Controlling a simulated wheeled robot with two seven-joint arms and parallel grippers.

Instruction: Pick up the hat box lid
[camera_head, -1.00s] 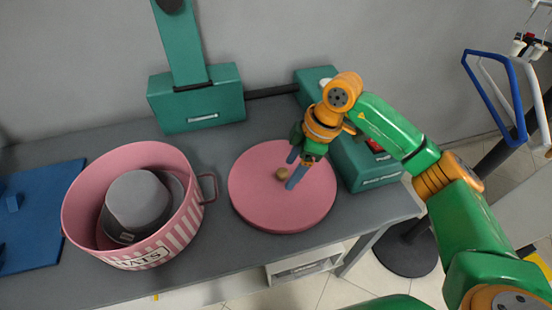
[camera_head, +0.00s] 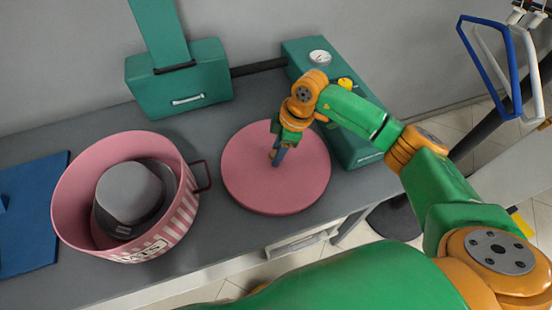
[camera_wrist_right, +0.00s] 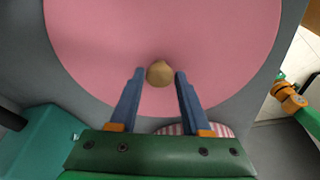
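The hat box lid (camera_head: 298,190) is a round pink disc lying flat on the grey table, right of the hat box. Its small tan knob (camera_wrist_right: 159,73) shows in the right wrist view; in the head view the fingers hide it. My right gripper (camera_head: 277,163) points down over the lid's middle. In the right wrist view its two blue fingers are open, one on each side of the knob, with a small gap at both sides. The pink striped hat box (camera_head: 174,236) stands open with a grey hat (camera_head: 131,192) inside. My left gripper is not in view.
A teal press machine (camera_head: 180,82) stands behind the lid and box, its teal housing (camera_head: 355,150) close to the lid's right. A blue mat (camera_head: 30,225) lies at the left. Blue and white hangers (camera_head: 488,70) hang at the upper right.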

